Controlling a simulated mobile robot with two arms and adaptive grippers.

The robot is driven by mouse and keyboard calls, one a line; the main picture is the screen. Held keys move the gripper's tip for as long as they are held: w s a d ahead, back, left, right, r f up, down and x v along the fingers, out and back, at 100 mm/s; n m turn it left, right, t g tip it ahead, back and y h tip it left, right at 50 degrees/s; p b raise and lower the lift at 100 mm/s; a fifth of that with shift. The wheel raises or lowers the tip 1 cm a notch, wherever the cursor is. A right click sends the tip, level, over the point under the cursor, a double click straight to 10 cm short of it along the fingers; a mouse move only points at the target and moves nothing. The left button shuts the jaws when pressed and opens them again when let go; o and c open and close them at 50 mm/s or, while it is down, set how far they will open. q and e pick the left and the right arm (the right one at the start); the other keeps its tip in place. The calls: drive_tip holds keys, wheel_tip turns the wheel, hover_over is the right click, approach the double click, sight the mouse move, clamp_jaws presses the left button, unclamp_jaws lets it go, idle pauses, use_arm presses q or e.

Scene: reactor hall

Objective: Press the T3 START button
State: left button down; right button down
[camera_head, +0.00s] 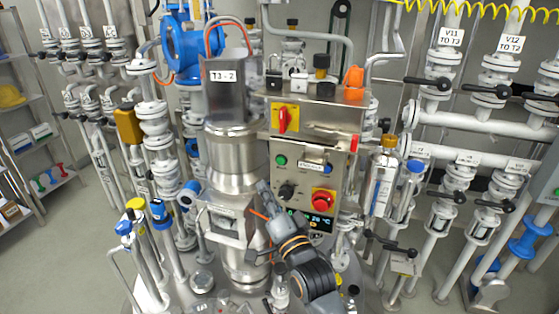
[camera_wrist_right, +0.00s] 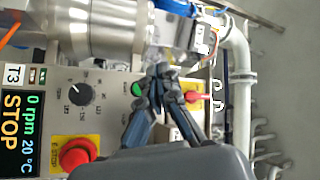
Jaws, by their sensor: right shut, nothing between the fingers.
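The T3 control panel (camera_head: 303,180) is a steel box in the middle of the head view. Its green round button (camera_head: 281,160), likely START, is at the upper left of the panel face; its label is too small to read. It also shows in the right wrist view (camera_wrist_right: 138,89), just left of the fingertips. My right gripper (camera_head: 263,186) is shut and empty, in front of the panel's left edge and below the green button. In the wrist view its fingertips (camera_wrist_right: 160,70) look close beside the button; contact cannot be told. My left gripper is out of view.
The panel also has a blue button (camera_head: 330,168), a black knob (camera_head: 286,191), a red emergency stop (camera_head: 322,196), a display (camera_wrist_right: 22,130) reading STOP, and a red-yellow switch (camera_head: 285,118). The steel T3-2 vessel (camera_head: 232,155) stands close left. Pipes and valves crowd both sides.

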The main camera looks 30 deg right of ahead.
sight(281, 161)
drive_tip(key=shift+w+d+b, duration=0.5)
drive_tip(key=shift+w+d, duration=1)
drive_tip(key=shift+d, duration=0.15)
drive_tip(key=shift+w+d+b, duration=0.45)
drive_tip(key=shift+w+d, duration=1)
drive_tip(key=shift+d, duration=0.2)
drive_tip(key=shift+w+d, duration=0.3)
drive_tip(key=shift+w+d, duration=0.25)
drive_tip(key=shift+d, duration=0.05)
drive_tip(key=shift+s+a+p, duration=0.55)
drive_tip(key=shift+s+a, duration=0.05)
idle(0.3)
